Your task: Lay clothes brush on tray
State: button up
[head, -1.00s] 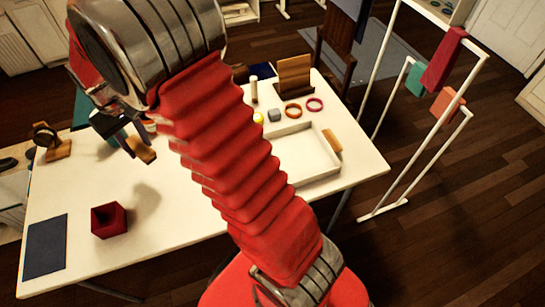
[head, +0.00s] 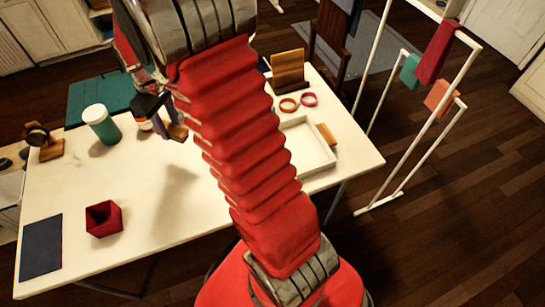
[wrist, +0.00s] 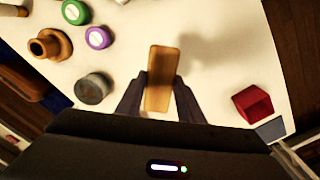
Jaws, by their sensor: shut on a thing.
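The clothes brush looks like a flat brown wooden block. In the wrist view the brush (wrist: 158,70) stands out lengthwise between the two dark fingers of my gripper (wrist: 159,100), which is shut on it. In the head view the brush (head: 177,131) hangs from my gripper (head: 162,115) above the left half of the table, with a shadow below. The white tray (head: 318,168) is at the table's right side, to the right of my gripper and apart from it. My red arm hides the tray's left part. The visible part of its floor is empty.
A green jar (head: 102,125), a dark red open box (head: 104,218) and a dark mat (head: 41,247) are on the left. A white rack (head: 410,150) stands right.

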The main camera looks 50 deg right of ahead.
jog(key=s+d+f+n, duration=0.1)
jog(key=s+d+n, duration=0.3)
jog(key=s+d, duration=0.6)
jog(key=s+d+f+n, duration=0.1)
jog(key=s+d+n, duration=0.4)
jog(key=s+d, duration=0.5)
jog(key=s, duration=0.5)
jog(key=shift+s+d, duration=0.1)
jog(key=shift+f, duration=3.05)
jog(key=shift+f, duration=0.1)
jog(key=shift+f, duration=1.8)
